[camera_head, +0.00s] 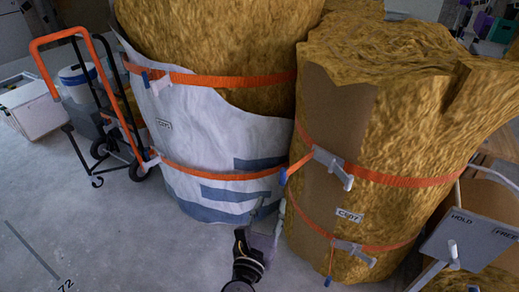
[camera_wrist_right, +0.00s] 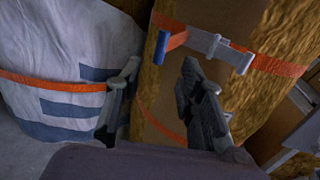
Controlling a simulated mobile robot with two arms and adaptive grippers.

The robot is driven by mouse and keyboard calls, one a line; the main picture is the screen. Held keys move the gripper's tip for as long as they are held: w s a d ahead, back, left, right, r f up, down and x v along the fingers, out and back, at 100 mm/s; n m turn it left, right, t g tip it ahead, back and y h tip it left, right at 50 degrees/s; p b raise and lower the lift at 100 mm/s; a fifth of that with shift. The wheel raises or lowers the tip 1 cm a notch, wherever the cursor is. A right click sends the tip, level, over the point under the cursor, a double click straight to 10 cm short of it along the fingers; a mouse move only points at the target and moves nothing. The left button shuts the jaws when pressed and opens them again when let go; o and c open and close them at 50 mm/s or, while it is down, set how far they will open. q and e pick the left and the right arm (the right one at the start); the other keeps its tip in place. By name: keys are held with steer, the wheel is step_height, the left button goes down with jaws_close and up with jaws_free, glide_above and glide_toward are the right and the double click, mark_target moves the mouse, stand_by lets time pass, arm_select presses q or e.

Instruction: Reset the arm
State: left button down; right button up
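My right gripper (camera_head: 266,222) reaches up from the bottom middle of the head view, in front of the gap between two large strapped rolls. In the right wrist view its two fingers (camera_wrist_right: 160,88) are spread apart with nothing between them. Behind them stand the white-wrapped roll (camera_head: 210,130) at left and the brown-wrapped roll (camera_head: 340,110) at right. I cannot tell whether a finger touches either roll. My left gripper is in neither view.
Orange straps with grey buckles (camera_head: 333,167) circle the rolls. An orange hand truck (camera_head: 125,110) and a white box (camera_head: 32,107) stand at left. A grey panel marked HOLD and FREE (camera_head: 470,238) is at lower right. The floor (camera_head: 120,235) at lower left is clear.

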steer(key=shift+f, duration=0.1)
